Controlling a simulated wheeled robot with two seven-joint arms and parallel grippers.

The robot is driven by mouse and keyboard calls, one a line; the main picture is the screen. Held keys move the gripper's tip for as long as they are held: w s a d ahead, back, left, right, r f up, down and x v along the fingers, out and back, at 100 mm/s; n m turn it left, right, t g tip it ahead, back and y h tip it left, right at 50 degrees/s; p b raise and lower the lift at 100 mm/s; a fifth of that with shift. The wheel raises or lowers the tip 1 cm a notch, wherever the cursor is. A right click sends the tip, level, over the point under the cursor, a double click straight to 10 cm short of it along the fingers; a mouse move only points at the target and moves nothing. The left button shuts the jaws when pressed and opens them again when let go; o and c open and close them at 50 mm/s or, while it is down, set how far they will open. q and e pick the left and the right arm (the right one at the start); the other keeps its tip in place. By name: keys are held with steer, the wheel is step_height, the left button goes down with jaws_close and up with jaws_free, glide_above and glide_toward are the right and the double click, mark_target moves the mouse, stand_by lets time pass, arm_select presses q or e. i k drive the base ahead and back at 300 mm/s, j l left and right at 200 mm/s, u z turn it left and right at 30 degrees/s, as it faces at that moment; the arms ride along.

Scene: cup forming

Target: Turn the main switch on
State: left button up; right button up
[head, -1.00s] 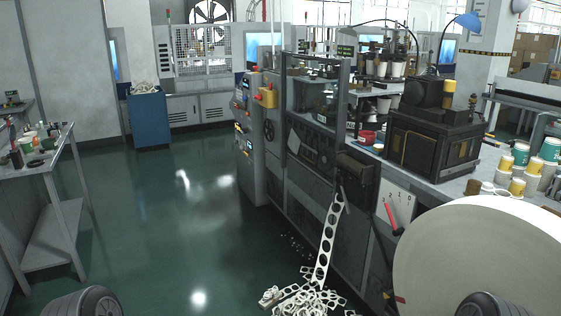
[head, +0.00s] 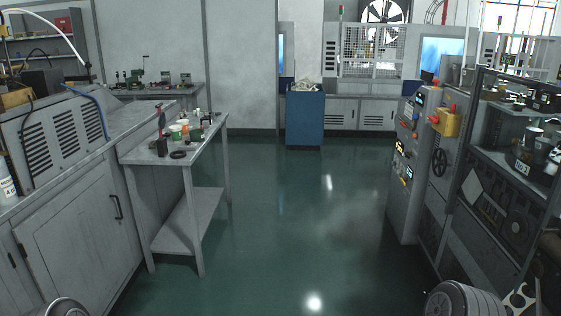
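A grey control cabinet (head: 407,175) stands at the right, with buttons and small lit displays on its narrow face. A yellow box (head: 447,123) with a red top is fixed to the machine's side beside it. A dark handwheel (head: 439,162) sits below the box. I cannot tell which of these controls, if any, is the main switch, or what position it is in. Neither gripper is in view. Only rounded grey parts of my arms show at the bottom left and bottom right.
Open green floor (head: 290,225) lies ahead. A grey table (head: 190,150) with small items and a grey cabinet (head: 80,215) stand at the left. A blue bin (head: 305,117) stands at the back. The forming machine (head: 500,190) borders the right side.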

mark_target(435, 120)
steer(key=i+j, duration=0.1)
steer(key=i, duration=0.5)
steer(key=i+j, duration=0.1)
steer(key=i, duration=0.55)
steer(key=i+j, duration=0.1)
steer(key=i, duration=0.5)
steer(key=i+l+z, duration=0.3)
steer(key=i+z, duration=0.15)
steer(key=i, duration=0.15)
steer(key=i+z, duration=0.45)
steer(key=i, duration=0.2)
steer(key=i+j+z, duration=0.15)
steer(key=i+z, duration=0.3)
steer(key=i, duration=0.2)
steer(key=i+j+z, duration=0.45)
steer(key=i, duration=0.15)
steer(key=i+z, duration=0.25)
steer(key=i, duration=0.15)
